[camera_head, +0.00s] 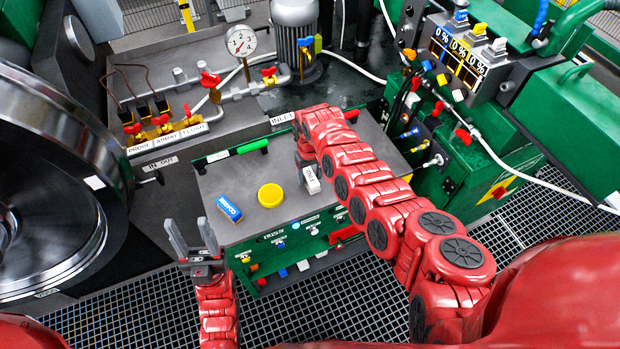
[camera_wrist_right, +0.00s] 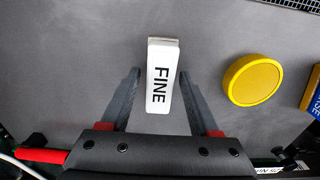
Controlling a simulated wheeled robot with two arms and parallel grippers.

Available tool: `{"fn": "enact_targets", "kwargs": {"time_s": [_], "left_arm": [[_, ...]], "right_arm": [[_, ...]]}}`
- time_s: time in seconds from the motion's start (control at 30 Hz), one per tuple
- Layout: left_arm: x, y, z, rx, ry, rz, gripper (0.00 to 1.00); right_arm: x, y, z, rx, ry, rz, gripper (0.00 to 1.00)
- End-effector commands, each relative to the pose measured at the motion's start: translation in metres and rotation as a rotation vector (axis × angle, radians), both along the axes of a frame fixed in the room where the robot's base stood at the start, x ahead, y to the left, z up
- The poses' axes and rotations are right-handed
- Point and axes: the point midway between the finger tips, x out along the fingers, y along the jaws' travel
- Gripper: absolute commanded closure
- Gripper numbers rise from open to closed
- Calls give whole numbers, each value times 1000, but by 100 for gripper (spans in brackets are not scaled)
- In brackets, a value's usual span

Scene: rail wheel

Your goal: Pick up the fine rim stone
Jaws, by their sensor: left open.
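The fine rim stone (camera_head: 312,180) is a white block marked FINE, lying on the grey top of the green cabinet (camera_head: 255,210). In the right wrist view the stone (camera_wrist_right: 161,62) lies between the fingers of my right gripper (camera_wrist_right: 160,74), with a gap on each side. The fingers are open, and their height over the top is hard to tell. In the head view my right arm hides most of that gripper. My left gripper (camera_head: 190,222) is open and empty at the cabinet's front left corner.
A yellow round puck (camera_head: 270,195) and a blue block marked COARSE (camera_head: 229,207) lie left of the fine stone. A green marker (camera_head: 252,146) lies at the back edge. A large metal wheel (camera_head: 50,190) stands at the left. A pressure gauge (camera_head: 241,40) and valves are behind.

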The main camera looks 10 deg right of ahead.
Motion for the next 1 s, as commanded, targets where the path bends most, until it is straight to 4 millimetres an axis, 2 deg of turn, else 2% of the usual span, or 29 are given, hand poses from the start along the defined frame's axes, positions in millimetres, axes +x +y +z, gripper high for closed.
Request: {"fn": "enact_targets", "kwargs": {"time_s": [0.03,0.3,0.33,0.77,1.0], "left_arm": [[0,0,0,0,0,0,50],[0,0,0,0,0,0,50],[0,0,0,0,0,0,50],[0,0,0,0,0,0,50],[0,0,-4,0,0,0,50]], "right_arm": [[0,0,0,0,0,0,48],[0,0,0,0,0,0,97],[0,0,0,0,0,0,100],[0,0,1,0,1,1,100],[1,0,10,1,-3,2,100]]}}
